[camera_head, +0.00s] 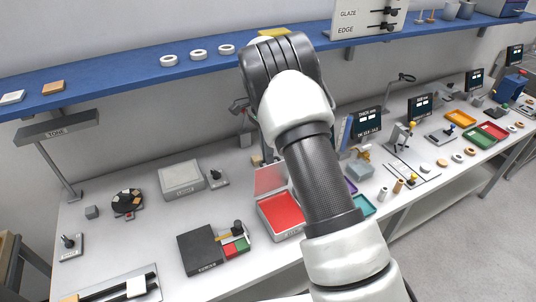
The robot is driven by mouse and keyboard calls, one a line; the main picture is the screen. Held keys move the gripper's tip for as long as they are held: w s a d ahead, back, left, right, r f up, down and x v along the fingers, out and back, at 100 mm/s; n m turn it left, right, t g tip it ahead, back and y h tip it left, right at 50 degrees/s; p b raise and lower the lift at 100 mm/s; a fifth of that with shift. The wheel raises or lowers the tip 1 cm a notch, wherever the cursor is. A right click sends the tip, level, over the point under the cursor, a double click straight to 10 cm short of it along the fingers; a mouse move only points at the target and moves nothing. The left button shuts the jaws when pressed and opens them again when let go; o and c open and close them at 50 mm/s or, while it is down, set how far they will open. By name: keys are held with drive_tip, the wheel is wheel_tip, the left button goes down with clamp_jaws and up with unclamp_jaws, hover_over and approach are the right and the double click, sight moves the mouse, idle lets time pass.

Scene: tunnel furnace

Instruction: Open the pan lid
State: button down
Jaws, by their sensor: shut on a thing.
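A pan (281,216) with a bright red inside and pale rim sits on the white bench at the centre, left of my forearm. Its lid (269,179), a paler red panel, stands raised at the pan's back edge, so the pan's inside shows. My arm rises in front and bends back down behind itself. My gripper (268,157) shows only as a small dark part at the lid's upper edge, shut on the lid. Its fingertips are mostly hidden. My forearm covers the right side of the pan area.
A black box (201,250) and a small stand with red and green blocks (233,246) lie left of the pan. A grey lidded box (181,178) stands farther back. A blue shelf (130,72) runs above. Teal and purple trays sit right of my forearm.

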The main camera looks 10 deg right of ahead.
drive_tip(key=c, duration=2.2)
unclamp_jaws()
drive_tip(key=shift+s+f, duration=0.25)
drive_tip(key=shift+f, duration=0.2)
drive_tip(key=o, duration=0.3)
drive_tip(key=shift+w+a, duration=0.1)
drive_tip(key=shift+w, duration=0.1)
drive_tip(key=shift+r, duration=0.25)
drive_tip(key=v, duration=1.7)
drive_tip(key=shift+w, duration=0.2)
drive_tip(key=shift+r, duration=0.15)
